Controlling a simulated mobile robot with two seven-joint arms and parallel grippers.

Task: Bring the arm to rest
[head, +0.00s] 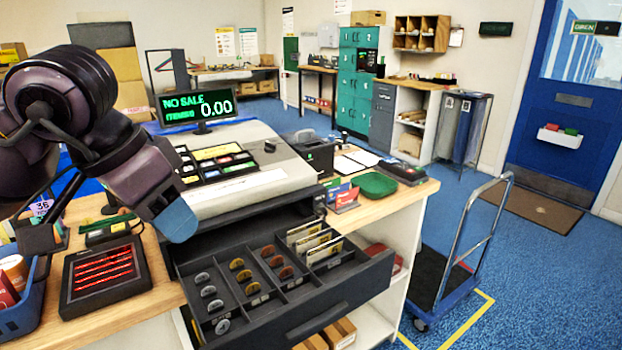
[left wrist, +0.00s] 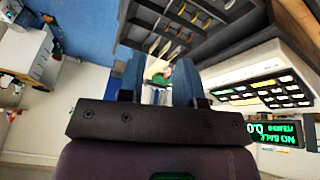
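My left arm (head: 135,165) reaches in from the left side of the head view. Its gripper (head: 176,220) hangs with blue fingertips over the left back edge of the open cash drawer (head: 340,300), beside the cash register (head: 245,185). In the left wrist view the two blue fingers of this gripper (left wrist: 158,72) stand apart, and I see nothing held between them. Background with a green patch shows through the gap. My right gripper is in neither view.
The drawer juts forward with coins and upright notes in its compartments. A red-lit device (head: 103,276) and a blue basket (head: 25,305) stand left on the counter. A green tray (head: 378,185) lies right of the register. A cart (head: 450,265) stands on the blue floor.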

